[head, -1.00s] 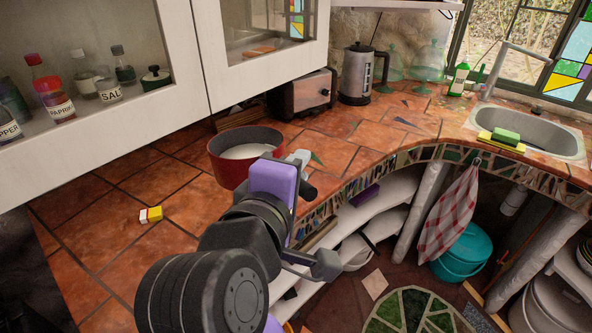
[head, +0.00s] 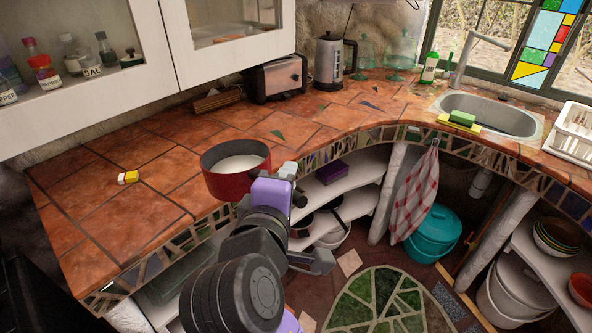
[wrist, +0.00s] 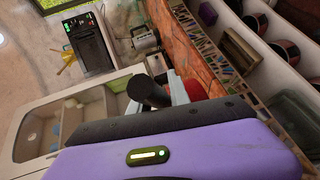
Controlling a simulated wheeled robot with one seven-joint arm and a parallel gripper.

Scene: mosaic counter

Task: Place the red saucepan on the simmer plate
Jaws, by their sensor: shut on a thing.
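The red saucepan (head: 225,185) has pale contents and is upright in the head view, at the counter's front edge. My gripper (head: 286,172) is on its right side, shut on its dark handle. In the wrist view the black handle (wrist: 148,93) sits at the jaws, with a bit of red pan wall (wrist: 195,91) behind. The pan overlaps the counter edge, seemingly held clear of the tiles, though its underside is hidden. I cannot make out the simmer plate in either view.
A toaster (head: 275,78) and kettle (head: 331,62) stand at the back. A wall cabinet (head: 90,70) overhangs the left; shelves (head: 345,205) lie below the counter.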

